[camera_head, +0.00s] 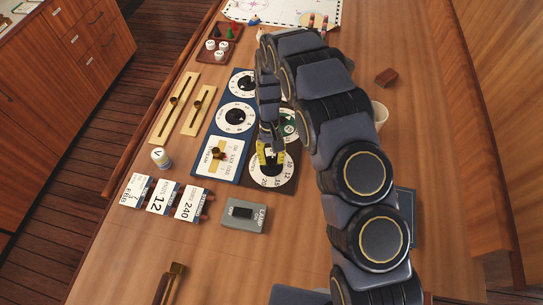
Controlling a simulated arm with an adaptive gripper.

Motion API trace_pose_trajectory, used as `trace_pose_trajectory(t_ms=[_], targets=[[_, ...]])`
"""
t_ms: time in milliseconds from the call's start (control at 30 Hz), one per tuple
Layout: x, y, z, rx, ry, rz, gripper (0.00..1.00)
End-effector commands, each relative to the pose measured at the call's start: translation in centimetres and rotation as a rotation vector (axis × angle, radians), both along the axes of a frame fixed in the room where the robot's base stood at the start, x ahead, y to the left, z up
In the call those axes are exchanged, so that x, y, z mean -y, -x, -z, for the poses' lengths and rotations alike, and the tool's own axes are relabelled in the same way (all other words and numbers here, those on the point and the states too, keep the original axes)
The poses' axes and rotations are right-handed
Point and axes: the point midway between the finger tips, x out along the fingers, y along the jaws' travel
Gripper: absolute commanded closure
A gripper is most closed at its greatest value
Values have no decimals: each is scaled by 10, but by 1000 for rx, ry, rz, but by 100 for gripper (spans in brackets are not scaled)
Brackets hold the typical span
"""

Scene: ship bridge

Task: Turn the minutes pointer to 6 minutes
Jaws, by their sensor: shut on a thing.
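A white round dial (271,183) with numbers such as 10, 15 and 20 sits on a dark brown panel near the middle of the table. I take it to be the minutes dial. My gripper (271,158), with yellow fingertips, is down over this dial's centre and shut on its pointer. The gripper hides the pointer and the upper part of the dial, so I cannot tell which number the pointer faces.
A blue panel (229,142) with two more dials and a brass lever lies just left. Brass sliders (176,100), number cards (161,197), a lamp switch box (243,215) and a white cup (380,115) stand around.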

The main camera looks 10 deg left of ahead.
Motion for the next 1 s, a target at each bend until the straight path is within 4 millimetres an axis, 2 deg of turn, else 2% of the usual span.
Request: trace_pose_trajectory(t_ms=[633,667,700,733,1000], targets=[[0,1,1,-4,2,-62,100],[0,1,2,-4,2,-62,72],[0,1,1,-4,2,-62,55],[0,1,1,-4,2,-62,46],[0,1,1,-2,1,-62,46]])
